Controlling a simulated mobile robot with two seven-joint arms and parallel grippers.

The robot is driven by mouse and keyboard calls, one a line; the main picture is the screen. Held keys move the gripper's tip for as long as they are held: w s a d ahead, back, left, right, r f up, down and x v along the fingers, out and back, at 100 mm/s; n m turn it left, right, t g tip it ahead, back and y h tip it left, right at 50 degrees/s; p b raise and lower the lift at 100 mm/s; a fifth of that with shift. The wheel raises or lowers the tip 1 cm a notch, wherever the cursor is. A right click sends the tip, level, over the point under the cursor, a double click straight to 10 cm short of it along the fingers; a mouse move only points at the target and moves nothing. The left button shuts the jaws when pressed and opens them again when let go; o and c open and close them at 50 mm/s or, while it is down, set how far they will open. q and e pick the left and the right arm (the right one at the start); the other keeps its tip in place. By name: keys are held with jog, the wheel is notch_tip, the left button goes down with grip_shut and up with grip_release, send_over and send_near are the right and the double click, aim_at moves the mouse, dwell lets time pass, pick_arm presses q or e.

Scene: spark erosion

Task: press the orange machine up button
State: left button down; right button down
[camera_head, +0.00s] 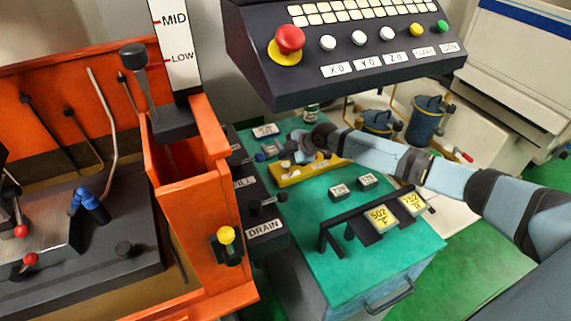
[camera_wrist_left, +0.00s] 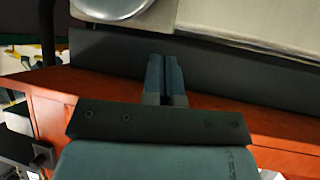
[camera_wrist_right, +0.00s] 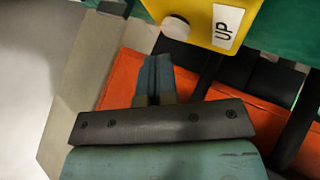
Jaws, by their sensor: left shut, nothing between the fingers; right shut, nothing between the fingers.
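A yellow box (camera_wrist_right: 205,15) with a white UP label (camera_wrist_right: 227,26) and a pale round button (camera_wrist_right: 176,27) is at the top of the right wrist view. In the head view, a yellow block (camera_head: 305,172) lies on the green cart top below my right gripper (camera_head: 272,151); I cannot read its label. My right gripper is shut and empty. Its fingertips (camera_wrist_right: 157,62) appear just below the round button, with a gap in the picture. The orange machine (camera_head: 195,215) stands at left in the head view. My left gripper (camera_wrist_left: 166,62) is shut and empty, over orange and dark surfaces; the head view does not show it.
A dark control panel (camera_head: 345,72) with a red knob (camera_head: 290,39) overhangs the green cart (camera_head: 350,265). A dark rack with yellow tags (camera_head: 381,216) stands at the cart's front. Levers and a DRAIN label (camera_head: 264,228) lie between cart and orange machine. Blue canisters (camera_head: 427,118) stand behind.

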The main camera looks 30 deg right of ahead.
dwell(0.5)
jog(key=shift+f+b, duration=0.45)
jog(key=shift+b, duration=0.05)
jog(key=shift+f, duration=0.15)
